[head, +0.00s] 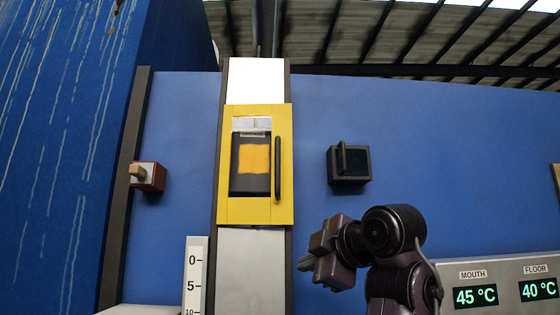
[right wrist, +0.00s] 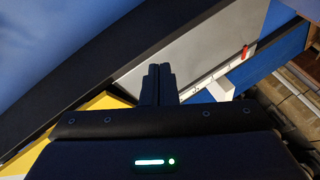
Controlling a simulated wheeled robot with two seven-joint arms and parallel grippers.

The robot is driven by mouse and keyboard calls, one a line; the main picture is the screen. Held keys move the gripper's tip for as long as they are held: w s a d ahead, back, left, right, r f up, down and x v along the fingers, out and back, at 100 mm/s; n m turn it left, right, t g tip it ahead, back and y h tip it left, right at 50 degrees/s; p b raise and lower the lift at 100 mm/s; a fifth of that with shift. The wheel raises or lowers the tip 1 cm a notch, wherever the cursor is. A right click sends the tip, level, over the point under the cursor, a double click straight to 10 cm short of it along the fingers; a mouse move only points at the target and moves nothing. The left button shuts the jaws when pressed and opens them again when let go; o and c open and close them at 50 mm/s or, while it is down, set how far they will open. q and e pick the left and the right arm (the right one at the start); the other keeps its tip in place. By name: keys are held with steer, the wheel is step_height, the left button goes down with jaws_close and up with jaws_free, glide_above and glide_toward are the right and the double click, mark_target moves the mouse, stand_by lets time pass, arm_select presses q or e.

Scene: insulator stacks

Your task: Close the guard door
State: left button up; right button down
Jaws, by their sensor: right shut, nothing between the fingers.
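The guard door (head: 284,165) is a yellow frame with a dark window and a black vertical handle (head: 278,168) on its right side. In the head view it sits against the pale column, looking flush with it; I cannot tell whether it is fully closed. An orange patch shows through its window. My right gripper (head: 312,264) is to the lower right of the door, apart from it. In the right wrist view its fingers (right wrist: 158,84) are together and empty, with a yellow surface (right wrist: 95,101) at the left beyond them. My left gripper is not in view.
A dark box with a lever (head: 349,165) is on the blue wall right of the door. A brown box with a tan knob (head: 148,176) is to the left. A temperature display panel (head: 505,287) stands at lower right, and a numbered scale (head: 195,275) at lower left.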

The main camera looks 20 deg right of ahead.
mark_target(276, 157)
steer(key=s+a+r+n+t+y, duration=0.1)
steer(key=s+a+r+n+y, duration=0.2)
steer(key=s+r, duration=0.45)
steer(key=s+a+r+n+t, duration=0.1)
steer(key=s+a+r+n, duration=0.3)
steer(key=r, duration=0.7)
steer(key=w+p, duration=0.4)
steer(key=w, duration=0.1)
steer(key=w+p, duration=0.4)
steer(key=w, duration=0.1)
steer(key=shift+w+d+r, duration=0.15)
steer(key=shift+w, duration=0.15)
steer(key=shift+w+d+f+p, duration=0.2)
steer(key=shift+d+p, duration=0.2)
steer(key=shift+d, duration=0.15)
steer(key=shift+a, duration=0.1)
